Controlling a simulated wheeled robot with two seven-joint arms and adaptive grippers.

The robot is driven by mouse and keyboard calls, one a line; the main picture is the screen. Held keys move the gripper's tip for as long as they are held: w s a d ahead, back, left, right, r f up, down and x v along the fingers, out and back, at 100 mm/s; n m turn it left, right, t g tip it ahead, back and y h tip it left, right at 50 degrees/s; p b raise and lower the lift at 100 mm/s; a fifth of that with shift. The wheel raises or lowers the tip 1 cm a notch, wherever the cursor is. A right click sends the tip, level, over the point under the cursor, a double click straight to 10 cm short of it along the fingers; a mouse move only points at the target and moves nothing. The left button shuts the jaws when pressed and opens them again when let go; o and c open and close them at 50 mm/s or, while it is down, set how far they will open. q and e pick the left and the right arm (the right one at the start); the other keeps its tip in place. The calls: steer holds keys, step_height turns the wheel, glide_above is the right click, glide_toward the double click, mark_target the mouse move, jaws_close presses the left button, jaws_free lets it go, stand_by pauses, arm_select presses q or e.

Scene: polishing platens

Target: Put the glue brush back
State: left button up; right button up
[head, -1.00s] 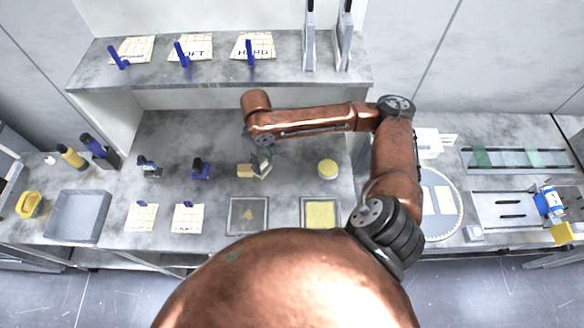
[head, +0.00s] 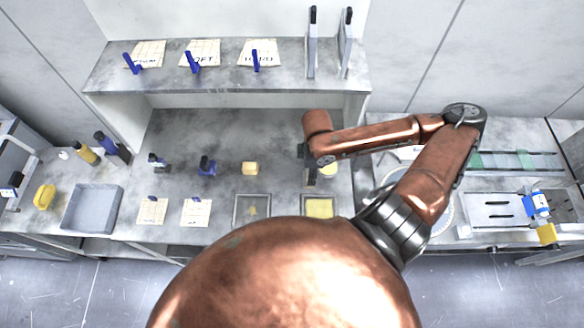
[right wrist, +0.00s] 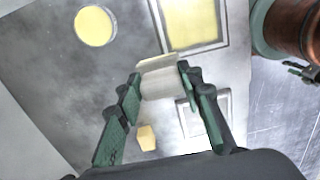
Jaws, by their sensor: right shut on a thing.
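My right gripper (right wrist: 158,85) is shut on a pale, cream-coloured flat piece (right wrist: 158,80), which looks like the glue brush; its full shape is hard to tell. In the head view this gripper (head: 311,165) hangs over the counter, just left of a round yellow pot (head: 329,170) that it partly covers. The pot also shows in the right wrist view (right wrist: 95,26), apart from the held piece. A small yellow-tan block (head: 250,168) stands alone to the left of the gripper. My left gripper is not in view.
Two framed trays, one grey (head: 252,209) and one yellow (head: 319,207), lie at the counter's front. Blue-handled tools (head: 207,166) stand left of the block. A shelf (head: 225,78) overhangs the back. A grey bin (head: 92,208) sits at left.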

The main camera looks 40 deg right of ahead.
steer(key=w+b, duration=0.1)
steer(key=w+f+b, duration=0.1)
steer(key=b, duration=0.1)
steer(key=shift+w+d+f, duration=0.2)
steer(key=shift+w+f, duration=0.1)
steer(key=shift+w, duration=0.1)
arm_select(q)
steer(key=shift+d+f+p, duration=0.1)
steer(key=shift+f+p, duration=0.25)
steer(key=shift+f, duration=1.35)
arm_select(e)
steer(key=shift+w+d+f, duration=0.2)
steer(key=shift+w+f, duration=1.35)
steer(key=shift+f, duration=0.2)
steer(key=shift+w+d+f, duration=0.25)
steer(key=shift+w+f, duration=1.3)
steer(key=shift+f, duration=0.25)
steer(key=shift+w+d+f, duration=0.2)
steer(key=shift+w+f, duration=1.35)
steer(key=shift+f, duration=0.2)
steer(key=shift+f, duration=0.1)
steer(key=o, duration=1.1)
steer(key=shift+o, duration=0.2)
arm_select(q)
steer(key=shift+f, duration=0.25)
arm_select(e)
step_height(320, 180, up, 12)
